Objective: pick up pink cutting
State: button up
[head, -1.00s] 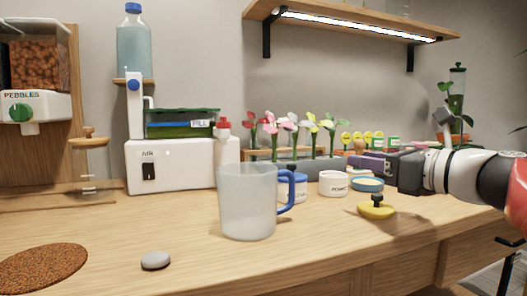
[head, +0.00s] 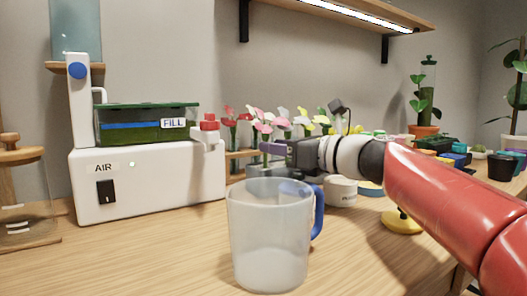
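The pink cutting (head: 264,128) is among several flower cuttings standing upright in a row at the back of the bench, in a wooden rack. Its lower stem is hidden behind my gripper and the frosted jug. My gripper (head: 270,149) points left, with its purple fingers just below the pink blooms in the picture. I cannot tell how far in front of the stems it is, whether it touches one, or whether the fingers are apart.
A frosted jug (head: 268,235) with a blue handle stands in front of the rack. A white AIR machine (head: 147,180) with a green tank (head: 147,125) stands left. A white cup (head: 340,190) and a yellow stopper (head: 402,222) are near my arm.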

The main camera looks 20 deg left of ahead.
jog(key=p+x, duration=0.1)
jog(key=x, duration=0.5)
jog(key=shift+w+d, duration=0.1)
jog(key=shift+w, duration=0.05)
grip_shut()
